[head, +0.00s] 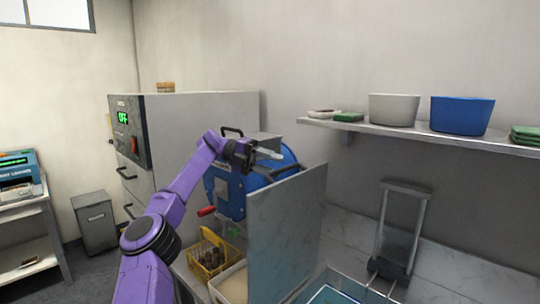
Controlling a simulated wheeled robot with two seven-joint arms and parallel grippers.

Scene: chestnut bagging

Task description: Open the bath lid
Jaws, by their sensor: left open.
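My left arm comes up from the bottom, and its open gripper (268,154) is high, in front of a blue drum-shaped machine (229,194). The jaws look empty. A flat grey panel (287,230), which looks like the bath lid, stands upright below and right of the gripper. The gripper appears apart from it, though the depth is hard to judge. A pale-rimmed opening with blue inside (335,294), which looks like the bath, shows at the bottom edge just right of the panel. Most of it is cut off. My right gripper is out of view.
A yellow basket (209,256) with brown contents stands left of the panel. A metal stand (397,232) with a basket-like frame is at the right. A wall shelf (425,131) holds a grey tub (394,109) and a blue tub (461,114). A tall cabinet (185,130) stands behind my arm.

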